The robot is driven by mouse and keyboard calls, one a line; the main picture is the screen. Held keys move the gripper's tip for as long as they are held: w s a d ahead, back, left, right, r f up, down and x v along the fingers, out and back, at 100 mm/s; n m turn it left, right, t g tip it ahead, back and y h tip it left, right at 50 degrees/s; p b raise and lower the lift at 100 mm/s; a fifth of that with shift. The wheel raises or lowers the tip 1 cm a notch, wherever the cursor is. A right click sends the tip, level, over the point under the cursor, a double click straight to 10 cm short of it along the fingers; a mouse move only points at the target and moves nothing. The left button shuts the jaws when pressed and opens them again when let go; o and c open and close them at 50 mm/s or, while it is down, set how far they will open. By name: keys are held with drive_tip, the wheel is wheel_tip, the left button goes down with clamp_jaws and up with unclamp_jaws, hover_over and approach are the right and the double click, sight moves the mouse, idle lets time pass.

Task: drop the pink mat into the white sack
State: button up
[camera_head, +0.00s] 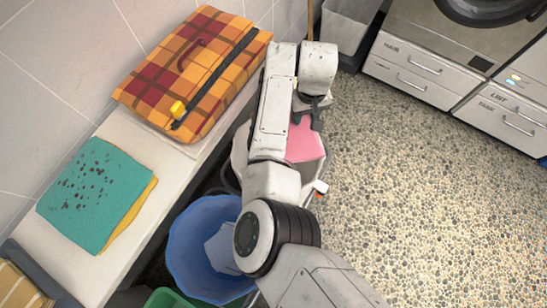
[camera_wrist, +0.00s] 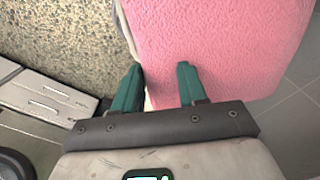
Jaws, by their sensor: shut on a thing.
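The pink mat (camera_head: 306,145) hangs below my gripper (camera_head: 308,118) in the head view. In the wrist view the mat (camera_wrist: 220,45) fills the upper right, and my gripper (camera_wrist: 158,75) is shut on its near edge. A whitish container, which looks like the white sack (camera_head: 239,158), shows on both sides of my arm below the mat. My arm hides most of it. The mat appears over its opening, but I cannot tell how far above or inside it is.
A blue bin (camera_head: 190,255) with a pale cloth inside stands nearer, beside the bench (camera_head: 62,258). A plaid bag (camera_head: 195,72) and a teal mat (camera_head: 95,195) lie on the bench. Drawers (camera_head: 412,70) stand at the back. The pebbled floor at right is clear.

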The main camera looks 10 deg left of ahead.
drive_tip(key=shift+f+b, duration=2.65)
drive_tip(key=shift+b, duration=0.25)
drive_tip(key=o, duration=1.3)
wheel_tip(320, 180, up, 11)
drive_tip(key=shift+f+p, duration=0.1)
drive_tip(key=shift+p, duration=0.75)
